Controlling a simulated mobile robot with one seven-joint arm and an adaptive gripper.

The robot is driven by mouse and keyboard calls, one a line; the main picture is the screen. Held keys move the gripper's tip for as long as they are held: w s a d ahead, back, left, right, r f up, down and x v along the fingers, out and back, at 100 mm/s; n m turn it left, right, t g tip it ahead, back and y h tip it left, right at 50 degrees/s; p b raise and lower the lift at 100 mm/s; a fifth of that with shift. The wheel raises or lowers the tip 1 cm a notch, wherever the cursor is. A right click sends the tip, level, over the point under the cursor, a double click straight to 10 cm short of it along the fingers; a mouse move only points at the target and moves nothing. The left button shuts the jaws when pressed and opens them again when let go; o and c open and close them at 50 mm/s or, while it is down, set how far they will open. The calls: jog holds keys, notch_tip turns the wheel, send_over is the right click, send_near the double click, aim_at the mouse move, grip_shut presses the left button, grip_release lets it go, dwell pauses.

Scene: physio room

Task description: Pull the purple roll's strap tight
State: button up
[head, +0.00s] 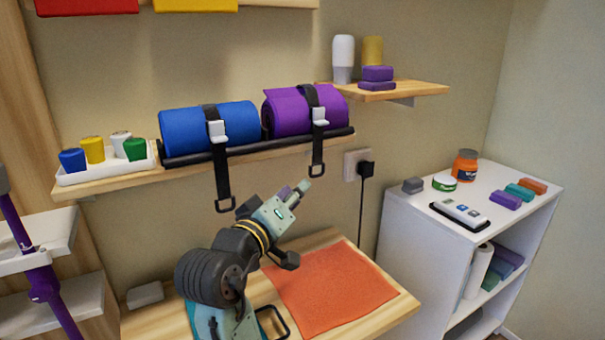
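The purple roll (277,112) lies on the wall shelf in the head view, on the right of the blue roll (180,122). Its black strap (310,97) passes over it through a pale buckle (320,117). The strap's loose end hangs below the shelf edge to a dark ring (316,171). My gripper (301,187) is just below and left of that ring; contact cannot be made out. Its fingers are small and seen at an angle, so their opening is unclear. The blue roll has a similar strap (222,180) with a longer hanging end.
A white tray (105,172) with several small coloured rolls stands left on the shelf. Below is a wooden table with an orange mat (330,290). A white cabinet (420,245) with small items stands right. A black plug (366,168) and cord are on the wall.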

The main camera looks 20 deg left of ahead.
aim_at(317, 163)
jog(key=w+p, duration=0.1)
jog(key=w, duration=0.5)
jog(key=shift+w+p, duration=0.3)
jog(key=shift+w, duration=0.05)
jog(key=shift+d, duration=0.1)
grip_shut()
